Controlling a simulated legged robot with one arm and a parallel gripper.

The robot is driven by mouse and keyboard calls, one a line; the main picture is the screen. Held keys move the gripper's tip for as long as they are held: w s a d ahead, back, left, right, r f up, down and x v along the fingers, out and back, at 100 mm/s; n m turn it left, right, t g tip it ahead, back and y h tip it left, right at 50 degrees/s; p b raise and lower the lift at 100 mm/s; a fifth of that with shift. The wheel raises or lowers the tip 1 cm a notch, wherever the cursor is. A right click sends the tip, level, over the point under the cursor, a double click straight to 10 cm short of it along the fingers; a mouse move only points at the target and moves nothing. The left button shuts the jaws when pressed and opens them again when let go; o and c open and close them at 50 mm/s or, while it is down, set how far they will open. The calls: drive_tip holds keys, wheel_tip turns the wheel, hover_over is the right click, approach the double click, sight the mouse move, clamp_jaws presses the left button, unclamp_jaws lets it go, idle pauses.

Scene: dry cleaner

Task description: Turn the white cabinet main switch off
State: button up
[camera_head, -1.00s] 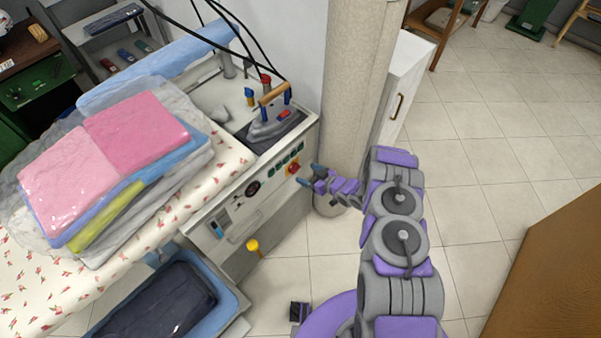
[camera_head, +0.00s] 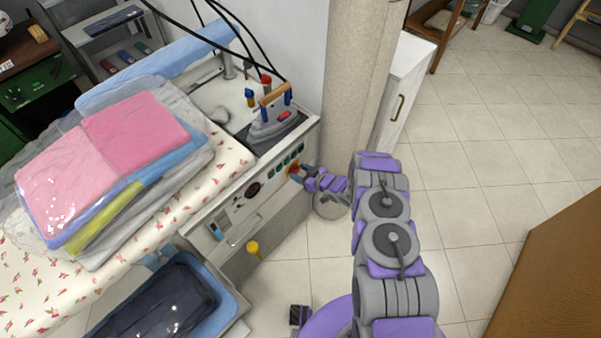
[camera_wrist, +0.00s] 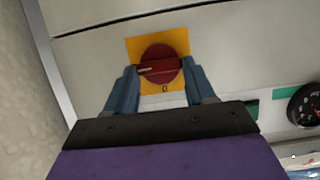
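The main switch is a red round knob (camera_wrist: 160,64) on a yellow square plate (camera_wrist: 178,42), on the white cabinet's (camera_head: 240,208) front panel. In the wrist view the knob's raised bar lies nearly level, with a "0" mark on the plate below it. My gripper (camera_wrist: 163,80) is open, with one blue-grey finger on each side of the knob's lower part. I cannot tell whether the fingers touch the knob. In the head view my gripper (camera_head: 301,172) is at the panel's right end and partly covers the red knob (camera_head: 292,168).
A black gauge (camera_wrist: 304,105) sits right of the switch in the wrist view. An iron (camera_head: 272,120) stands on the cabinet top. A round column (camera_head: 352,90) rises close behind my gripper. Folded pink and blue cloths (camera_head: 110,150) lie at left. Tiled floor is clear at right.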

drive_tip(key=c, duration=0.5)
